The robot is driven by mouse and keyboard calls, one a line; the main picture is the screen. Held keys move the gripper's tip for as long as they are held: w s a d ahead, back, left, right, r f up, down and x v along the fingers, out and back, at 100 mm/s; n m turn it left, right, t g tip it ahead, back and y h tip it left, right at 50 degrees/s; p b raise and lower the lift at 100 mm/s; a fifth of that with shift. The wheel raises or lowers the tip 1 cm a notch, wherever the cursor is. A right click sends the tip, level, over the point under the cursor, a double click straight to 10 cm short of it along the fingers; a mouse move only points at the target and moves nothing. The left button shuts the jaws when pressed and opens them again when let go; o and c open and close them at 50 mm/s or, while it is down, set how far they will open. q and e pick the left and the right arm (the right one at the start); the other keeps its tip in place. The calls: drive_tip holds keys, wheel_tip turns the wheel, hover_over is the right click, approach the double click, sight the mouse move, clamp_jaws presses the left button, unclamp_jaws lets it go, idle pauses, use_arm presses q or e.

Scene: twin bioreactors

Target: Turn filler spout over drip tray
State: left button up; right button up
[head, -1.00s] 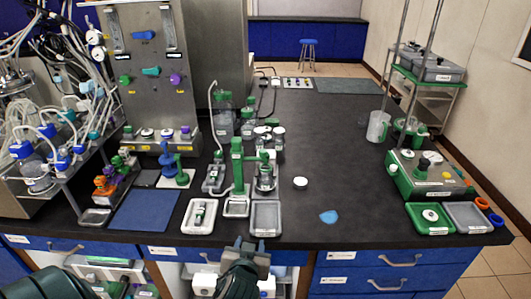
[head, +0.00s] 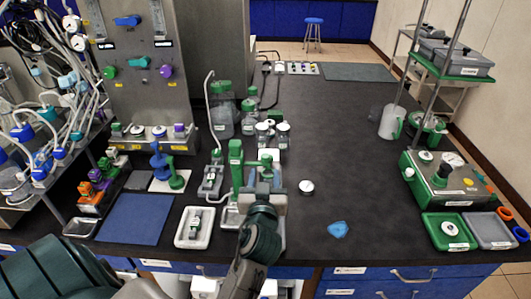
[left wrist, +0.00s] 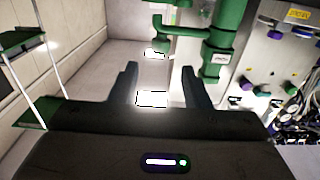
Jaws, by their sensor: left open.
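The filler's green post (head: 236,165) stands upright on the bench in the head view. In the left wrist view the post (left wrist: 221,42) is at upper right. Its spout arm (left wrist: 182,31) reaches left from it and ends in a bent tip. My left gripper (left wrist: 159,68) is open with nothing held. In that view its two fingers lie apart, below the spout in the picture. In the head view my left gripper (head: 265,178) is just right of the post and hides most of the spout. The drip tray is mostly hidden behind my left wrist. My right gripper is not in view.
A white tray (head: 194,227) with a small item sits left of the filler. A round white-topped piece (head: 306,187) and a blue patch (head: 338,229) lie to the right. Bottles (head: 222,122) stand behind. The bench's right middle is mostly clear.

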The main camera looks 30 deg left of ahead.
sight(265, 159)
use_arm(q)
drive_tip(key=p+x, duration=0.2)
drive_tip(key=x, duration=0.5)
drive_tip(key=shift+w+a+f, duration=0.1)
drive_tip(key=shift+w+a, duration=0.4)
drive_tip(key=shift+w, duration=0.15)
clamp_jaws()
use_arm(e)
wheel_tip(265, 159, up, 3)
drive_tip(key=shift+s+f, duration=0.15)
